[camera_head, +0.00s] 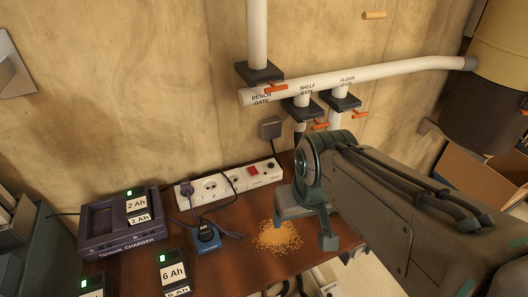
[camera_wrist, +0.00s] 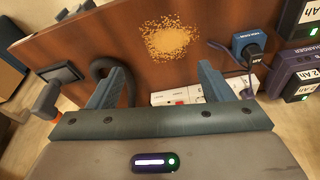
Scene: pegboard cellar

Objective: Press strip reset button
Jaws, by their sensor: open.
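The white power strip (camera_head: 212,196) lies along the back of the brown bench, against the wall. It has several round sockets, a red switch (camera_head: 253,170) towards its right half and a dark-lettered label at its right end. A separate reset button is too small to make out.
A sawdust pile (camera_head: 278,238) lies in front of the strip. A blue plug-in adapter (camera_head: 206,238), a purple battery charger (camera_head: 122,226) and a 6 Ah battery (camera_head: 173,273) stand to the left. White pipes with orange-handled gates (camera_head: 275,88) run above on the wall.

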